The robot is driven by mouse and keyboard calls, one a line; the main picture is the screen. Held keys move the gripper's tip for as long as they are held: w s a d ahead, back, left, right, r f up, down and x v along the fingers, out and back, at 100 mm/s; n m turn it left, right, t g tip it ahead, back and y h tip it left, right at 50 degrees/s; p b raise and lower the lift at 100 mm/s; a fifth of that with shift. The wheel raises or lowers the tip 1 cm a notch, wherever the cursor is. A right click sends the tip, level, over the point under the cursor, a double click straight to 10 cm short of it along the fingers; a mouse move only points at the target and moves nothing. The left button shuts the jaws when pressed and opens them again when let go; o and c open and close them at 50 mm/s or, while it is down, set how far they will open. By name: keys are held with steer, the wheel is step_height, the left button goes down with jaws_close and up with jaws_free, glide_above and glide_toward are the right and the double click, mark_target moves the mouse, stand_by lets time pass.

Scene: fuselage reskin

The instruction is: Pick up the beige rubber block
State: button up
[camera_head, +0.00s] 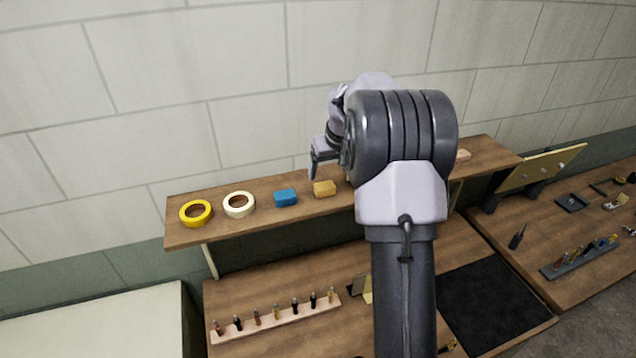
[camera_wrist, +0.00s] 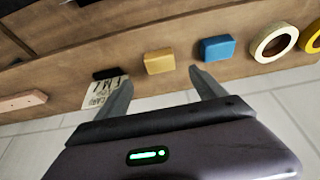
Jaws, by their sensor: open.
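A tan-yellow block (camera_head: 324,188) lies on the raised wooden shelf, right of a blue block; it also shows in the wrist view (camera_wrist: 158,61). A longer pinkish-beige block (camera_wrist: 22,101) lies at the left of the wrist view, and its end shows past my arm in the head view (camera_head: 463,155). I cannot tell for sure which is the beige rubber one. My gripper (camera_head: 314,168) is open and empty above the shelf. In the wrist view its fingers (camera_wrist: 160,84) point toward the tan-yellow block, apart from it.
On the shelf (camera_head: 225,229) are a blue block (camera_head: 285,197), a cream tape roll (camera_head: 239,205) and a yellow tape roll (camera_head: 196,213). A dark item (camera_wrist: 106,73) lies by a printed paper (camera_wrist: 103,95). A block wall (camera_head: 270,80) stands behind. Below, a bench holds a rack of tools (camera_head: 275,320).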

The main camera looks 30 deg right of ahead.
mark_target(325, 186)
steer(key=p+x, duration=0.2)
steer(key=x, duration=0.6)
steer(key=shift+a+f, duration=0.1)
steer(key=shift+f, duration=0.05)
steer(key=shift+w+f, duration=0.2)
steer(key=shift+f, duration=0.05)
steer(key=shift+s+r, duration=0.15)
steer(key=shift+c, duration=0.7)
steer(key=shift+s, duration=0.1)
steer(key=c, duration=1.3)
steer(key=shift+c, duration=0.2)
steer(key=shift+r, duration=0.25)
step_height(325, 186, up, 3)
steer(key=shift+b, duration=0.7)
steer(key=s+a+r+b, duration=0.1)
steer(key=s+a+b, duration=0.3)
steer(key=s+a, duration=0.6)
steer(key=shift+s+a+r+b, duration=0.25)
steer(key=shift+s+a+b, duration=0.1)
steer(key=shift+a, duration=0.5)
